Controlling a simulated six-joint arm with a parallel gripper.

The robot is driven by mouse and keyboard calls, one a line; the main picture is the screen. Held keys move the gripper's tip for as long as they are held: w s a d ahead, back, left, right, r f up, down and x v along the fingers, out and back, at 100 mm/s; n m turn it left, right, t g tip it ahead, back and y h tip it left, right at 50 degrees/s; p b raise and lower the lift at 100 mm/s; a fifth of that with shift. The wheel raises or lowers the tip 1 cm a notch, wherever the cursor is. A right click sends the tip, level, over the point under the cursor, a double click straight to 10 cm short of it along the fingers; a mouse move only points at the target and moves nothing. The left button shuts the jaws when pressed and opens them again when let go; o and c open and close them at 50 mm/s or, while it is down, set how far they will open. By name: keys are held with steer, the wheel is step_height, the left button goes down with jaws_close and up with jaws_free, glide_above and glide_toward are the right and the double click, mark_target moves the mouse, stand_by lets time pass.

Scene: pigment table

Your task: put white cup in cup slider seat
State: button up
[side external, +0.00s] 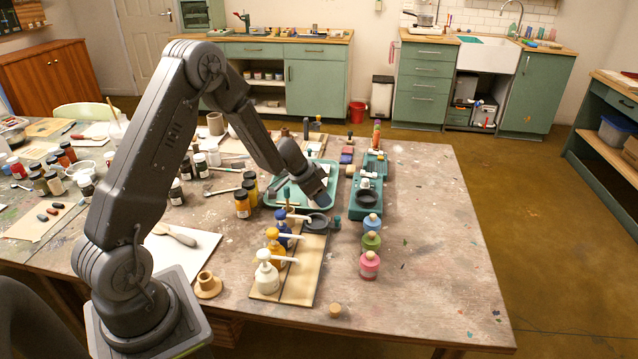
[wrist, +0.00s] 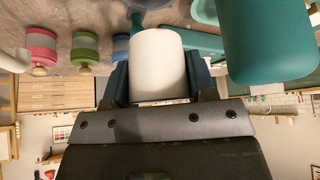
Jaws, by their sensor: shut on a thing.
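My gripper (wrist: 158,80) is shut on the white cup (wrist: 160,66), with one dark blue finger on each side of it in the wrist view. In the side external view my gripper (side external: 322,195) is above the table near the green tray, and I cannot make out the cup there. To its right stands a teal unit (side external: 357,213) with a dark round seat (side external: 367,199), which looks like the cup slider seat. The cup is apart from that seat as far as I can tell.
White, yellow and blue pump bottles (side external: 267,277) stand on a wooden board with a dark dish (side external: 316,223) beside them. Blue, green and pink bottles (side external: 370,264) line up in front of the teal unit. A large teal cylinder (wrist: 265,40) is close in the wrist view. The table's right side is clear.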

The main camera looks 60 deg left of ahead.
mark_target(326, 220)
steer(key=shift+f, duration=2.4)
steer(key=shift+f, duration=0.15)
steer(key=shift+f, duration=0.35)
steer(key=shift+f, duration=0.25)
